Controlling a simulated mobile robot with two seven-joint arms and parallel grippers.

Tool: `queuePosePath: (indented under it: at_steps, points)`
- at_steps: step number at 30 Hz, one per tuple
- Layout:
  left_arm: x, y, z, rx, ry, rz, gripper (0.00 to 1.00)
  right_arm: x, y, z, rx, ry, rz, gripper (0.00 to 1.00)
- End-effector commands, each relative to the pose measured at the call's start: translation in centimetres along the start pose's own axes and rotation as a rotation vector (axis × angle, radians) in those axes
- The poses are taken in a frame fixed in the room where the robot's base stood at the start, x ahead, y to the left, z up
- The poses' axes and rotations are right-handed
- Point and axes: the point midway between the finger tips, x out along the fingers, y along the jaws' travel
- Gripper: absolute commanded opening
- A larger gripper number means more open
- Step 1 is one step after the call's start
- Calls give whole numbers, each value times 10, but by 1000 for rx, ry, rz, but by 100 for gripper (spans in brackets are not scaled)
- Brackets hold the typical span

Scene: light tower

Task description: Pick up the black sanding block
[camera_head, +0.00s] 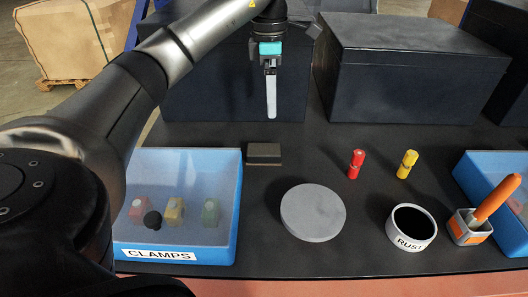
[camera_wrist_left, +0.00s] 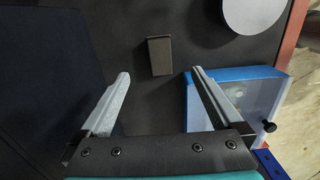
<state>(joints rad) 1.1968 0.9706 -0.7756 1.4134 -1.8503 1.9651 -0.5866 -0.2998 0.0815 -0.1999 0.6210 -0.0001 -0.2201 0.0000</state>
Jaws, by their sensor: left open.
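The black sanding block (camera_head: 264,154) lies flat on the dark bench top, just right of the clamps bin's back corner. It looks dark with a brownish-grey top. My left gripper (camera_head: 271,112) hangs above the bench behind the block, pointing down. In the left wrist view the block (camera_wrist_left: 159,55) shows beyond the fingertips, between their lines and apart from them. The left gripper (camera_wrist_left: 160,75) is open and empty, its fingers spread wide. My right gripper is in neither view.
A blue bin labelled CLAMPS (camera_head: 240,205) stands left of the block. A grey disc (camera_head: 313,212), red cylinder (camera_head: 356,164), yellow cylinder (camera_head: 407,164), RUST cup (camera_head: 411,240) and orange-handled tool (camera_head: 495,198) stand to the right. Large dark boxes (camera_head: 410,75) line the back.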

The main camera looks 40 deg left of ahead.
Motion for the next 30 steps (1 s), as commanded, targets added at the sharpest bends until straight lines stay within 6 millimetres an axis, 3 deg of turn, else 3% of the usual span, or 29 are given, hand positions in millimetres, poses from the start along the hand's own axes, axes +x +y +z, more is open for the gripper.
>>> queuePosePath:
  at_steps: [5, 16, 26, 30]
  points:
    - [4, 3, -15, -20, 47, 2, 100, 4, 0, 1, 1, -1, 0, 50]
    - [77, 2, -18, -18, 46, -1, 100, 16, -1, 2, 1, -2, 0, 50]
    - [103, 2, -20, -18, 44, 1, 100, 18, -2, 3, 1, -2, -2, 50]
    - [123, -1, -23, -18, 45, -1, 100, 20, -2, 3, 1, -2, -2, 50]
